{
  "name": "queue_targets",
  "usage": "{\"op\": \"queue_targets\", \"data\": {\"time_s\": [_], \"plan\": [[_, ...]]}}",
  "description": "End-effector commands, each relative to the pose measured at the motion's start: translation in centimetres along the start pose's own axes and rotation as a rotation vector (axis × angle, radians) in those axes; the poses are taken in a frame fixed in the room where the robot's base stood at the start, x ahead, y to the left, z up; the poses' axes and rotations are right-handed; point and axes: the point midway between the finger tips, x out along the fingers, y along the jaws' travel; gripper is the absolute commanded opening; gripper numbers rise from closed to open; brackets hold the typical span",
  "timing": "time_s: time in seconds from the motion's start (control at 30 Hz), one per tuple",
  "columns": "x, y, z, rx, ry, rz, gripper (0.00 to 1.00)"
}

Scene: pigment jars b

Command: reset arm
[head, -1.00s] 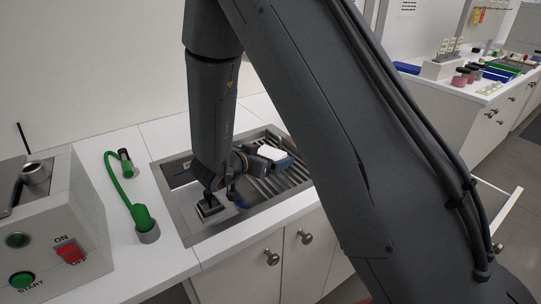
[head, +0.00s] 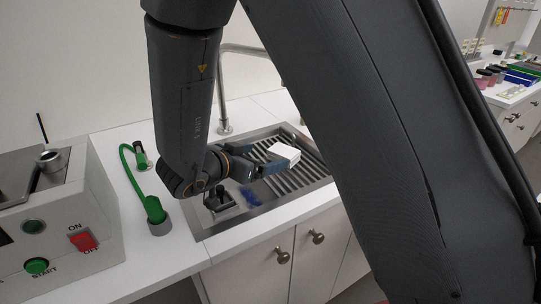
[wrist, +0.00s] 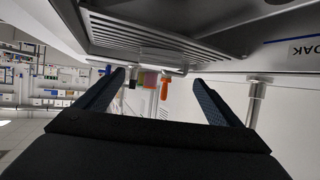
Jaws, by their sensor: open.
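My gripper (head: 282,161) is above the grooved drainboard of the sink (head: 232,229) in the head view, turned sideways toward the right. In the wrist view the two dark blue fingers of my gripper (wrist: 158,79) stand wide apart with nothing between them. A white block-like shape (head: 284,151) shows at the gripper in the head view; I cannot tell whether it is part of it. My forearm and upper arm cover much of the head view's middle and right.
A dark object (head: 221,200) and a blue one (head: 248,195) are in the sink basin, below my wrist. A metal faucet (head: 224,95) stands behind. A green hose (head: 129,165) and a machine with buttons (head: 60,235) are at left. A far counter (head: 508,92) holds jars.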

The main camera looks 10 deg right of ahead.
Motion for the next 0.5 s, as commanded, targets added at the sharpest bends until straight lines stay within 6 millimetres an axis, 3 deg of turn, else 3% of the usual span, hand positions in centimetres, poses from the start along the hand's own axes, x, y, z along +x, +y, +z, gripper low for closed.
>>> {"op": "queue_targets", "data": {"time_s": [0.5], "plan": [[-0.93,0.10,-0.36,0.000,0.000,0.000,0.88]]}}
